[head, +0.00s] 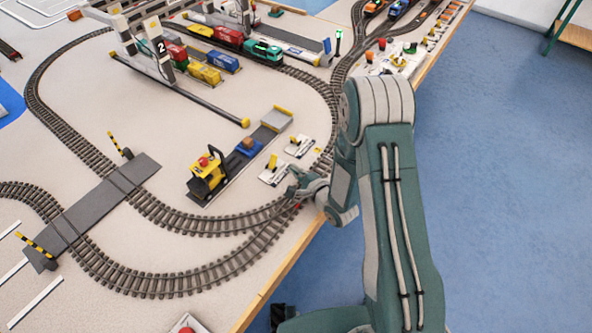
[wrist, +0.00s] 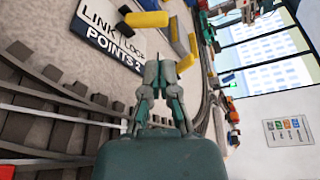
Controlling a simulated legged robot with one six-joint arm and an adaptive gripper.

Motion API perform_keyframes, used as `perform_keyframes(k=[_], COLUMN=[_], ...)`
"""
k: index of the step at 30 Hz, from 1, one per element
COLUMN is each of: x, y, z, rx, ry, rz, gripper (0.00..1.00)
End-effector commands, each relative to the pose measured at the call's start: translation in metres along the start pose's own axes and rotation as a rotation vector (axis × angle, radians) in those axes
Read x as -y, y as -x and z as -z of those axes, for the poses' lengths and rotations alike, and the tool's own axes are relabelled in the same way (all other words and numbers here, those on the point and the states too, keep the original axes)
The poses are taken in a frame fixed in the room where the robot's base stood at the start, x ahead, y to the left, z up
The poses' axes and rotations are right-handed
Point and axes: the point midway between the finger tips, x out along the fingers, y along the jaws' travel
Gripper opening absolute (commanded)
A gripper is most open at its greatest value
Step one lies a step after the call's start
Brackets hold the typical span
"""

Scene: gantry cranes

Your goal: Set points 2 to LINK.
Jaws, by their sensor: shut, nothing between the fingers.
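The points 2 plate (wrist: 92,38) is a white and dark label reading LINK, LOOP and POINTS 2 in the wrist view. A yellow lever (wrist: 147,19) shows beside the lettering; I cannot tell for certain which side it is set to. In the head view a small white plate with a yellow lever (head: 272,162) lies just left of and beyond my gripper (head: 294,188). My gripper also shows in the wrist view (wrist: 160,66), its fingers closed together and empty, low beside the plate. I see no clear contact with the lever.
A second plate with a yellow lever (head: 300,141) lies farther back. Curved track (head: 215,226) runs along the front. The wooden table edge (head: 285,267) is close to my arm.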

Motion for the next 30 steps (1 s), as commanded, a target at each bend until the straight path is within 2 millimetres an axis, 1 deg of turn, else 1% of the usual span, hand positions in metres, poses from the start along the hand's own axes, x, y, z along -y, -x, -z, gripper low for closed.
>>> perform_keyframes(k=[1,6,9,12,15,30], x=[-0.001,0.0,-0.001,0.0,0.0,0.002], y=[-0.011,-0.041,-0.054,-0.062,-0.065,-0.068], z=[-0.001,-0.001,0.0,0.0,0.0,0.001], rx=[0.002,0.003,0.001,0.0,-0.001,-0.001], ry=[0.001,0.001,0.0,0.0,0.0,0.0], rz=[0.0,0.001,0.0,0.0,0.0,0.001], gripper=[0.0,0.0,0.0,0.0,0.0,0.0])
